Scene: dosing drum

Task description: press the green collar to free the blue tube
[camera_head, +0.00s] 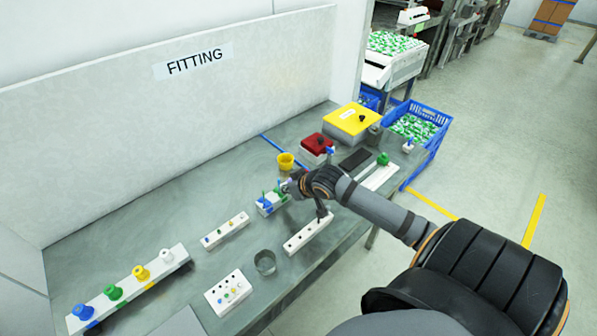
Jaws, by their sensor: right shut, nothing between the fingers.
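A small white-and-blue block (265,207) stands on the bench near its middle, with small blue and green upright parts on it. A green part (277,189) on this block may be the collar; it is too small to be sure. A thin blue tube (270,143) lies on the bench behind, running toward the yellow cup; where it ends is hidden. My right gripper (287,187) is shut and empty, its tips close beside the block's right end. I cannot tell whether they touch the green part. My left gripper is not in view.
A yellow cup (286,161), a red box (316,146) and a yellow box (352,120) stand behind. A white strip with holes (307,234), a clear cup (265,262) and a white panel (229,293) are in front. A rack with coloured knobs (130,287) lies left.

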